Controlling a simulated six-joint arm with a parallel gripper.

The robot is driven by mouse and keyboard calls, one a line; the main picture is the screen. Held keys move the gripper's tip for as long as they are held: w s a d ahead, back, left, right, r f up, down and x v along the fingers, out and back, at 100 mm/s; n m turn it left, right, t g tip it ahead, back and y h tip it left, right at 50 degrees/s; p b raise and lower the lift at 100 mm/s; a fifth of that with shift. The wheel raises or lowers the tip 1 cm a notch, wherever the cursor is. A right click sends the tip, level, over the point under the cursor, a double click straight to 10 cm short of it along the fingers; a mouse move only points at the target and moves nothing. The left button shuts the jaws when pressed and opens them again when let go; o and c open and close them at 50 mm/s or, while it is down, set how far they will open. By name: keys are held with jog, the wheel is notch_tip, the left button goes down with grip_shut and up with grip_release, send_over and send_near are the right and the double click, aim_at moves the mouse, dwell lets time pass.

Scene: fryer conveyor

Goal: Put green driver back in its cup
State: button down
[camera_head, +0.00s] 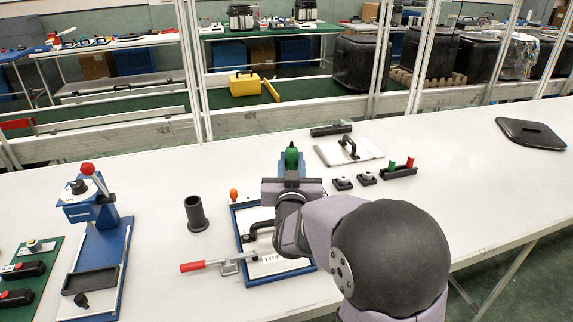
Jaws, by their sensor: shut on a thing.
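A green rounded handle (291,157), which looks like the green driver, stands upright just beyond my gripper (291,182). My gripper is shut on it, above the blue-edged fixture board. The driver's lower part and the fingertips are hidden behind the gripper body. A black round cup (196,214) stands upright on the white table, left of my gripper and apart from it. Its open top looks empty.
The blue-edged board (238,222) carries a red-handled clamp (207,266) and an orange knob (233,195). A blue lever press (92,200) stands left. A black holder with green and red pegs (399,172) sits right. The table's right side is mostly clear.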

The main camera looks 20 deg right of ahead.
jog(key=shift+a+r, duration=0.1)
jog(key=shift+r, duration=0.05)
jog(key=w+a+r+n+y+p, duration=0.1)
jog(key=w+a+n+y, duration=0.35)
jog(key=a, duration=0.85)
jog(key=w+a+r+n+y, duration=0.15)
jog(key=w+a+y, duration=0.45)
jog(key=a, duration=0.7)
notch_tip(320, 180, down, 10)
jog(key=w+h+p, duration=0.1)
jog(key=p, duration=0.1)
jog(key=shift+a+t, duration=0.2)
jog(key=shift+t, duration=0.1)
jog(key=shift+f, duration=0.35)
jog(key=c, duration=1.4)
grip_release()
jog(key=shift+c, duration=0.2)
